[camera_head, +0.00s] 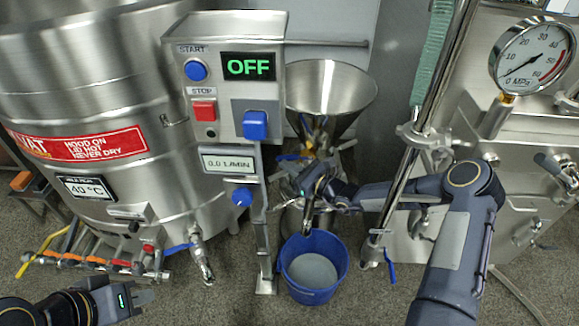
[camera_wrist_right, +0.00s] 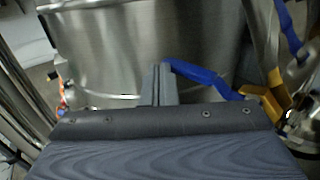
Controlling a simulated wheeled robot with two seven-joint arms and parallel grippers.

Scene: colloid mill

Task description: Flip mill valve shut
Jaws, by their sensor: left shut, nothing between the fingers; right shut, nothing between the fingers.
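The colloid mill's steel funnel (camera_head: 325,90) stands at the centre, with its lower body partly hidden by my right gripper. A blue lever (camera_wrist_right: 205,80) shows in the right wrist view, just right of my right gripper's closed fingertips (camera_wrist_right: 160,72); I cannot tell whether they touch. A yellow part (camera_wrist_right: 262,97) sits at the lever's right end. In the head view my right gripper (camera_head: 308,222) is below the funnel, above the bucket, shut and empty. My left gripper (camera_head: 148,297) is shut and empty at the lower left, away from the mill.
A blue bucket (camera_head: 313,286) with grey contents stands on the floor below the mill. A control box (camera_head: 228,80) reads OFF. A large steel tank (camera_head: 90,120) with a blue-handled tap is at left. A machine with a pressure gauge (camera_head: 532,55) and a steel pipe are at right.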

